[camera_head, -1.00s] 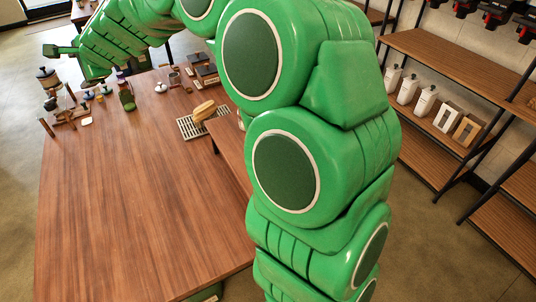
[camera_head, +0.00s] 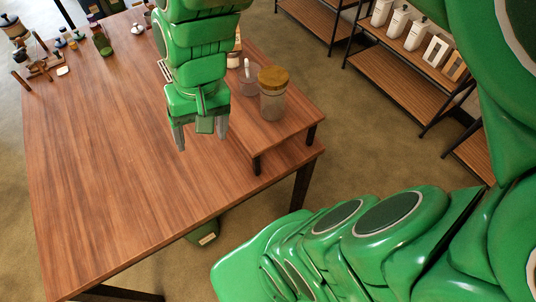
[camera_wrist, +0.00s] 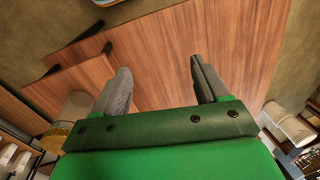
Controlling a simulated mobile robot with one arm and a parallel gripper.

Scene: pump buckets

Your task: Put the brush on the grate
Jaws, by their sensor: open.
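My gripper (camera_head: 201,133) hangs over the right part of the wooden table, pointing down with its two grey fingers apart. In the wrist view my gripper (camera_wrist: 160,66) is open and nothing is between its fingers. The grate (camera_head: 166,71) shows only as a thin pale strip left of my gripper; my arm hides the rest of it. I cannot make out the brush for certain in either view now.
The table (camera_head: 110,170) is clear in its front and middle. A low wooden riser (camera_head: 285,130) on the right bears a glass jar with a wooden lid (camera_head: 272,95). Small coffee tools (camera_head: 45,65) stand at the back left. Shelves (camera_head: 405,75) stand beyond.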

